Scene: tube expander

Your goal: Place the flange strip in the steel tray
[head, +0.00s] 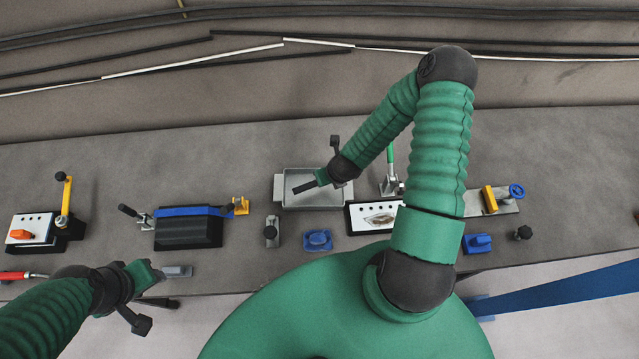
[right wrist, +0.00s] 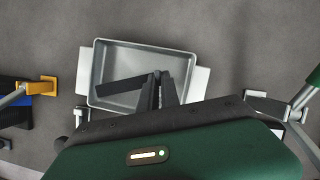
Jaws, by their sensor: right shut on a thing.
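The steel tray (head: 283,190) is a shallow grey rectangular pan in the middle of the bench; in the right wrist view (right wrist: 185,50) its floor looks otherwise bare. My right gripper (head: 319,178) is over the tray, shut on the flange strip (head: 303,187), a short dark bar. In the right wrist view the strip (right wrist: 118,86) reaches left from the fingertips (right wrist: 157,84) and lies within the tray's outline. I cannot tell whether it touches the tray floor. My left gripper (head: 155,271) is low at the front left, beside a small grey block (head: 178,271); its jaws are unclear.
A black block with a blue top (head: 188,228) and a toggle clamp stand left of the tray. A white-topped fixture (head: 372,217) and a green-handled clamp (head: 390,165) are close on the right. A blue part (head: 318,240) lies in front. Bench behind the tray is clear.

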